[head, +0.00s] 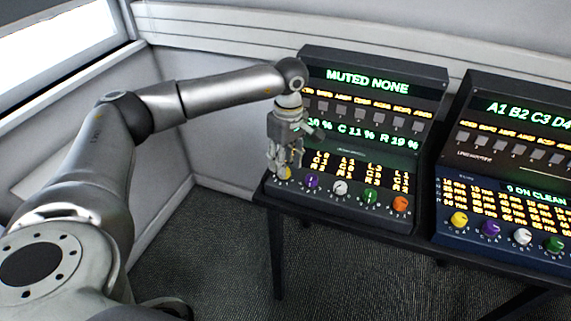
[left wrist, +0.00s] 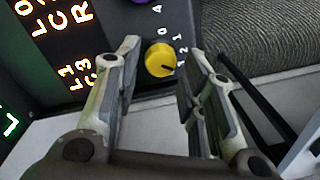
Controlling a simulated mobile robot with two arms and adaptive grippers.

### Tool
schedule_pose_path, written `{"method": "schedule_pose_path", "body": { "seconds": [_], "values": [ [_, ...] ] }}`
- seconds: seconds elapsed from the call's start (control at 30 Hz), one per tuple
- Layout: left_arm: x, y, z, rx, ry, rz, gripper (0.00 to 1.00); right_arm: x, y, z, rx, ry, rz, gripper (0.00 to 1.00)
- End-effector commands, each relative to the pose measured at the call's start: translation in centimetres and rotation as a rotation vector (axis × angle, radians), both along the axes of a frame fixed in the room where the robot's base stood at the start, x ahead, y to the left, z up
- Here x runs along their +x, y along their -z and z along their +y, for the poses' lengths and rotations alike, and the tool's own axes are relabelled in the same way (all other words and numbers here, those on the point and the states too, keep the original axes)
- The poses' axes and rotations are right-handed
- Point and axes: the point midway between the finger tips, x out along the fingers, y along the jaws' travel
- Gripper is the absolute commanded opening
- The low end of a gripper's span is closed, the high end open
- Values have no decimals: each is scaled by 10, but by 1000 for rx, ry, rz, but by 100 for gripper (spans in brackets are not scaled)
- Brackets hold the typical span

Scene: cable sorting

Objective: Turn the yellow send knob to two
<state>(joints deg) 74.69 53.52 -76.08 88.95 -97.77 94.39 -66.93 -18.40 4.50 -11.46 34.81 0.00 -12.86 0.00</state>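The yellow knob (head: 285,174) is the leftmost in the knob row of the left console, partly hidden by my left gripper (head: 284,168) in the head view. In the left wrist view the yellow knob (left wrist: 158,57) shows between the two spread fingers of my left gripper (left wrist: 164,52). The fingers are open, with a gap on both sides of the knob. Its dark pointer mark faces the lower right, and small white numbers stand around it; which number it meets is hard to tell. My right gripper is not in view.
The left console (head: 375,75) reads "MUTED NONE" and has purple (head: 311,181), white (head: 340,188), green (head: 370,195) and orange (head: 401,204) knobs. A second console (head: 478,92) to the right has its own yellow knob (head: 459,219). Both stand on a dark table; walls are behind.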

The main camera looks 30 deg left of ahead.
Motion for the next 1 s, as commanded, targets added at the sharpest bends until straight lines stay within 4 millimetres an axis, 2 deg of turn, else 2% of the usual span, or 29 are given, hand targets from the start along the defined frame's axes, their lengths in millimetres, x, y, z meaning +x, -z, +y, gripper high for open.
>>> {"method": "schedule_pose_path", "body": {
  "seconds": [0.2,0.27,0.53,0.8,1.0],
  "values": [
    [-1,21,0,0,-1,0,37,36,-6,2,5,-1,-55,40],
    [-1,23,0,0,-1,-1,37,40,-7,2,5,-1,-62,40],
    [-1,24,0,0,-1,-1,36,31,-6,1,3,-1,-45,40],
    [-1,24,0,-1,-1,-1,4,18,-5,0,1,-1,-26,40],
    [-1,24,0,-1,-19,-1,4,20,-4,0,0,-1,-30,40]
  ]
}}
